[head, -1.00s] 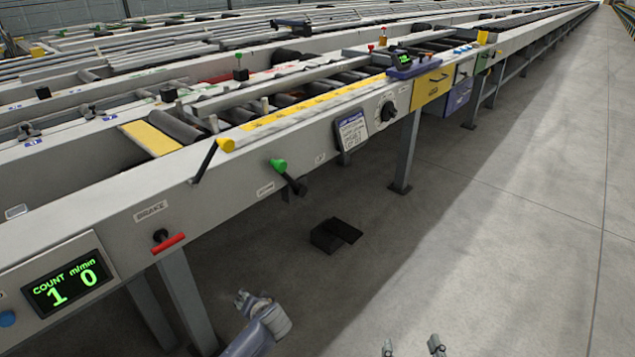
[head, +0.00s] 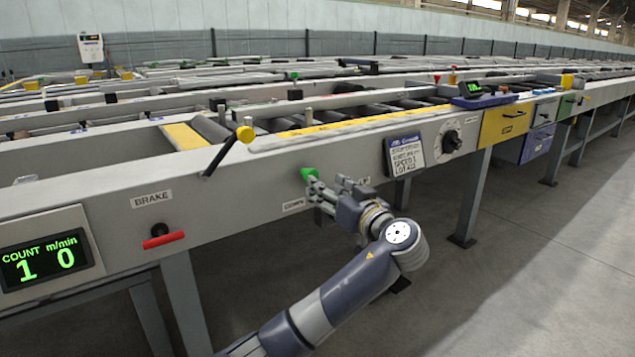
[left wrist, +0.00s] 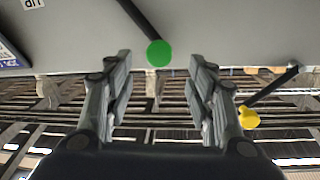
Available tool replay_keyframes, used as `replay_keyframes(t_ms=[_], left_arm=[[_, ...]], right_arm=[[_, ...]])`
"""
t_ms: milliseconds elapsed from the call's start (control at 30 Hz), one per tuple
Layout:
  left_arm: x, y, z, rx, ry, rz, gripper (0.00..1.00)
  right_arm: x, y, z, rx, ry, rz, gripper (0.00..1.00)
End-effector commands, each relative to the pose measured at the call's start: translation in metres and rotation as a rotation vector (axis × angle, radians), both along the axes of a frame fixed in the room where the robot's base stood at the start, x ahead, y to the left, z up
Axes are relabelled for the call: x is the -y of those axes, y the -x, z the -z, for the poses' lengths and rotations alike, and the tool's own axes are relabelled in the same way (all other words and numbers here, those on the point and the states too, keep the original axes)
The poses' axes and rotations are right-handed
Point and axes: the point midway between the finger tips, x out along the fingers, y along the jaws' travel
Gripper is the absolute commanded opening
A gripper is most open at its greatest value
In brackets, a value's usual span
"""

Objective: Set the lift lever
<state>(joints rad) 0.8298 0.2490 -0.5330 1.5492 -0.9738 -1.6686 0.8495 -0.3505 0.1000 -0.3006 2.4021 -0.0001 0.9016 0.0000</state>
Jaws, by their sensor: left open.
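A lever with a green knob (head: 308,174) sits on the side face of the long grey conveyor frame, between two small labels. I take it for the lift lever; its label is not clearly readable. My left gripper (head: 318,192) is open right at this knob and hides the lever's stem and pivot in the head view. In the left wrist view the green knob (left wrist: 159,53) shows in the gap between the two fingertips (left wrist: 158,64), apart from both, with its dark stem running up and left. My right gripper is out of view.
A yellow-knobbed lever (head: 245,134) stands up and left of the green one. A red brake handle (head: 163,240) and a count display (head: 45,258) reading 1 and 0 are farther left. A card (head: 405,155) and a black rotary knob (head: 451,141) are right.

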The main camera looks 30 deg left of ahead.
Motion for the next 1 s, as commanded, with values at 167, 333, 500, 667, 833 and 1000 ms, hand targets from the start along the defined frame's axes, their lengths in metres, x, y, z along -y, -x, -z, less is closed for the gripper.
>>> replay_keyframes(t_ms=[167,333,500,667,833,1000], left_arm=[[-0.033,-0.017,0.002,-0.001,-0.004,-0.003,0.5],[-0.057,-0.031,0.002,-0.002,-0.001,-0.002,0.5],[-0.07,-0.039,0.002,-0.003,0.0,0.001,0.5],[-0.074,-0.04,0.001,-0.003,0.0,0.001,0.5],[-0.073,-0.04,0.001,-0.003,0.0,0.001,0.5],[-0.073,-0.04,0.001,-0.003,0.0,0.002,0.14]], right_arm=[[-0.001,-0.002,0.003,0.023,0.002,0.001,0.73],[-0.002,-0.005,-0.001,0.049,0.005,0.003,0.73],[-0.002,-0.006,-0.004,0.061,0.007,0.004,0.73],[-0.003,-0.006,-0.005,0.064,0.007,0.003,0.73],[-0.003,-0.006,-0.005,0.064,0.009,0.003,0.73],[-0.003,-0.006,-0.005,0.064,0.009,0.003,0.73]])
